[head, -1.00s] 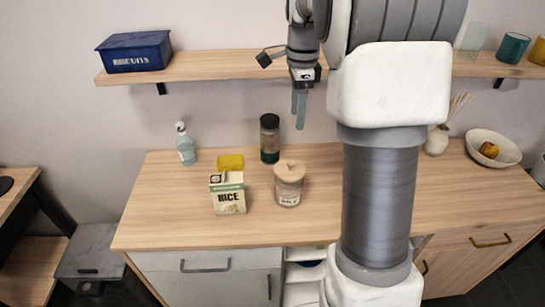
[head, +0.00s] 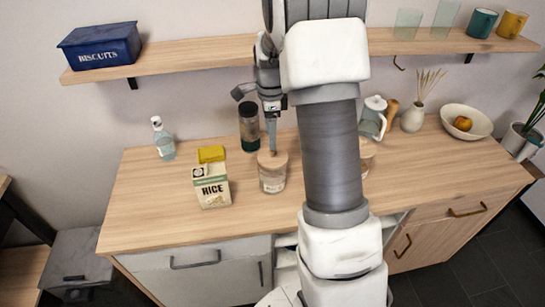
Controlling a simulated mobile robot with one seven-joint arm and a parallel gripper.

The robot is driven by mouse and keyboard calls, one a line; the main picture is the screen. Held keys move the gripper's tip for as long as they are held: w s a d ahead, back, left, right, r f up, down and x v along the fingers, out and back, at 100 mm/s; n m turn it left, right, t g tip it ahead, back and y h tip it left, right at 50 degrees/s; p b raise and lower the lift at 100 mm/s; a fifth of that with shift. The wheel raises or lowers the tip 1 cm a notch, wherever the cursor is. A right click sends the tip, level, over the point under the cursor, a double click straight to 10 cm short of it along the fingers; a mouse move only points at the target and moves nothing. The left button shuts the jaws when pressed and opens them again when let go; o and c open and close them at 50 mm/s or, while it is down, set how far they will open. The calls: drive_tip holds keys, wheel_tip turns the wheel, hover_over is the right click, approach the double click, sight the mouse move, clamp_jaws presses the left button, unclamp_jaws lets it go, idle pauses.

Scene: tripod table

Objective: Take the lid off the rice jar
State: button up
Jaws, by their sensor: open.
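A clear glass jar (head: 272,182) with a pale round wooden lid (head: 264,160) stands upright on the counter, right of the rice carton. Its label is too small to read. The lid sits on the jar. My gripper (head: 273,149) points down at the lid from above, its fingers open and seen edge-on. The fingertips overlap the lid's back edge in the picture; I cannot tell whether they touch it. A second jar (head: 367,156), apparently with a wooden top, is mostly hidden behind my arm.
The rice carton (head: 212,187) and a yellow block (head: 211,154) stand left of the jar. A dark-topped tall jar (head: 249,128) is close behind it. A bottle (head: 163,140) is at the left. The shelf (head: 190,61) hangs above. The counter's front left is clear.

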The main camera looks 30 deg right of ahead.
sight(273, 155)
drive_tip(key=shift+w+d+f+p, duration=0.1)
drive_tip(key=shift+d+f+p, duration=0.1)
drive_tip(key=shift+f, duration=1.2)
drive_tip(key=shift+w+d+f+p, duration=0.1)
drive_tip(key=shift+d+f+p, duration=0.05)
drive_tip(key=shift+f, duration=1.2)
drive_tip(key=shift+c, duration=0.3)
clamp_jaws()
